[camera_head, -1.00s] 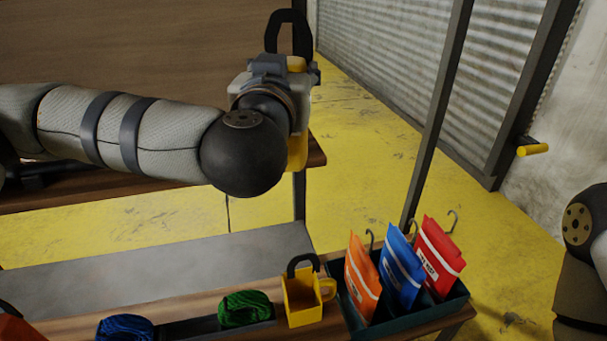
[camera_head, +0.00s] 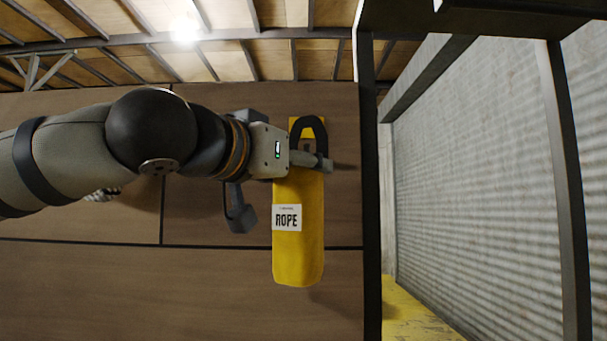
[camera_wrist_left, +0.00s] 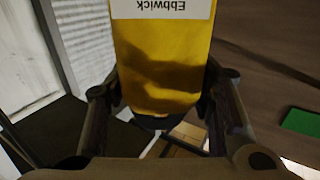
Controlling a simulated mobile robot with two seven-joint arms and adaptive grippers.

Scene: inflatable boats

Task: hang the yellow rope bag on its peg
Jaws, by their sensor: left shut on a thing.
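The yellow rope bag (camera_head: 298,255) hangs upright in the head view, with a white ROPE label on its front and a dark loop handle at its top. My left gripper (camera_head: 312,161) comes in from the left and is shut on the bag's upper part, just below the loop's arch. In the left wrist view the bag (camera_wrist_left: 160,60) fills the space between the two fingers (camera_wrist_left: 160,108), its Ebbwick label upside down. I cannot make out a peg for certain in the current views; the arm and bag cover part of the board. My right gripper is out of view.
A brown panelled board (camera_head: 200,290) stands behind the bag. A dark post (camera_head: 370,200) rises just right of the bag. A corrugated metal wall (camera_head: 470,190) lies further right. A pale rope coil (camera_head: 103,195) shows partly behind my arm. A lamp (camera_head: 185,28) glows overhead.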

